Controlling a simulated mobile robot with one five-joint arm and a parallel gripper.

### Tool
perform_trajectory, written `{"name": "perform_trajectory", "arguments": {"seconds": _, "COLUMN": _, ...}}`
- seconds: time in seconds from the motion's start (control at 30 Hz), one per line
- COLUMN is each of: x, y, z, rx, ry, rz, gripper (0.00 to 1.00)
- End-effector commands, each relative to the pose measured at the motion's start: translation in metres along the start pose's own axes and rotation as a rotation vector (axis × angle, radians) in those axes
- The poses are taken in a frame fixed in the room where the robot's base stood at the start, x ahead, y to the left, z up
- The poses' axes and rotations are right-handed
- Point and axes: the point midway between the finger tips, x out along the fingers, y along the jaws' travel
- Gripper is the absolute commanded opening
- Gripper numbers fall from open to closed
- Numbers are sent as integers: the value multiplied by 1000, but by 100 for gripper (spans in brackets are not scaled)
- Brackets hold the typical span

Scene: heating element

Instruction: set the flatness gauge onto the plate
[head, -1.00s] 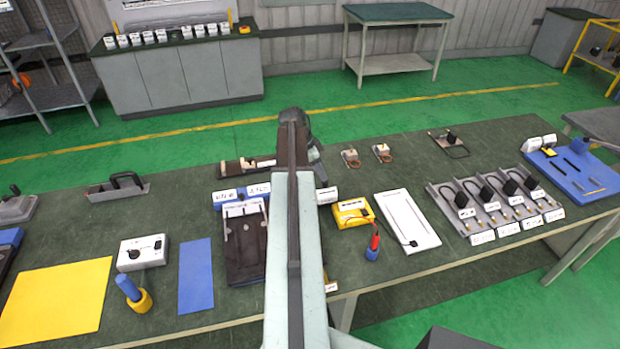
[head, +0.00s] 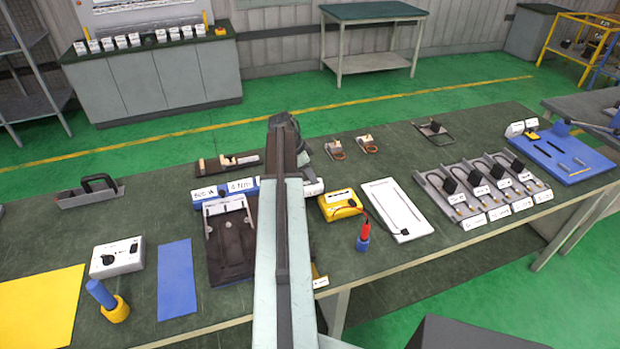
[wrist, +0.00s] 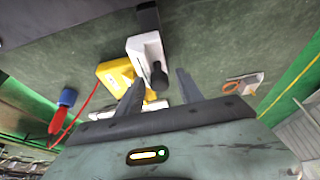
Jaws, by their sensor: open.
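A white block with a black round knob (wrist: 148,50), which may be the flatness gauge, lies on the bench in the wrist view. A dark bar (wrist: 149,18) adjoins its far end. The block shows partly in the head view (head: 313,187), right of my arm. My gripper (wrist: 160,80) is open and empty, its two dark fingers pointing toward the knob end. Whether they touch it I cannot tell. In the head view my arm hides the gripper. A dark plate in a fixture (head: 228,245) lies left of my arm, partly covered by it; I cannot tell if it is the task's plate.
A yellow meter (head: 340,205) with a red probe (head: 364,233) and a white panel (head: 397,208) lie right of my arm. A blue labelled block (head: 212,199) stands behind the fixture. A blue mat (head: 176,280) and white box (head: 117,258) are left. The bench's front edge is near.

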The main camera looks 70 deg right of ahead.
Motion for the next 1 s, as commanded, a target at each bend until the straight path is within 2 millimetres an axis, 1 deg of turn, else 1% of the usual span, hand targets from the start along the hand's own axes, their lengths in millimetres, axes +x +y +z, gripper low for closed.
{"name": "perform_trajectory", "arguments": {"seconds": 0.07, "x": -1, "y": 0, "z": 0, "rx": 0, "ry": 0, "rz": 0, "gripper": 44}}
{"name": "perform_trajectory", "arguments": {"seconds": 0.1, "x": -1, "y": 0, "z": 0, "rx": 0, "ry": 0, "rz": 0, "gripper": 33}}
{"name": "perform_trajectory", "arguments": {"seconds": 0.17, "x": -1, "y": 0, "z": 0, "rx": 0, "ry": 0, "rz": 0, "gripper": 16}}
{"name": "perform_trajectory", "arguments": {"seconds": 0.2, "x": -1, "y": 0, "z": 0, "rx": 0, "ry": 0, "rz": -1, "gripper": 5}}
{"name": "perform_trajectory", "arguments": {"seconds": 0.23, "x": -1, "y": 0, "z": 0, "rx": 0, "ry": 0, "rz": -1, "gripper": 0}}
{"name": "perform_trajectory", "arguments": {"seconds": 1.0, "x": -1, "y": -3, "z": 1, "rx": 1, "ry": -2, "rz": -7, "gripper": 0}}
